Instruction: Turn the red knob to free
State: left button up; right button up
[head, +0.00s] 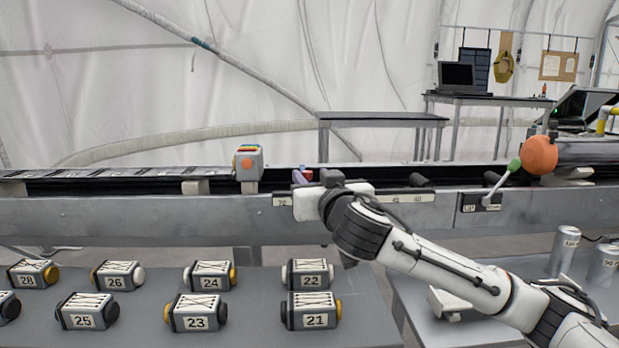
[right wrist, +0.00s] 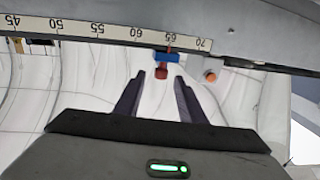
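The small red knob (right wrist: 162,71) hangs under a blue slider block (right wrist: 166,57) on a scale rail, beside the 65 mark, in the right wrist view. In the head view a small red patch (head: 308,174), probably the knob, shows just above my white gripper body. My right gripper (right wrist: 160,77) is open, its two dark fingers apart. The knob appears between or just past the fingertips; I see no finger touching it. In the head view my gripper body (head: 318,200) covers part of the rail. My left gripper is not in view.
The scale strip (right wrist: 105,29) runs along the rail. A small orange knob (right wrist: 210,76) is right of the red one. A green-tipped lever (head: 503,179) and an orange ball (head: 539,155) are at right. Numbered blocks (head: 198,311) stand on the front table.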

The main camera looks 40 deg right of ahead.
jog(key=shift+x, duration=1)
jog(key=shift+c, duration=0.4)
grip_shut()
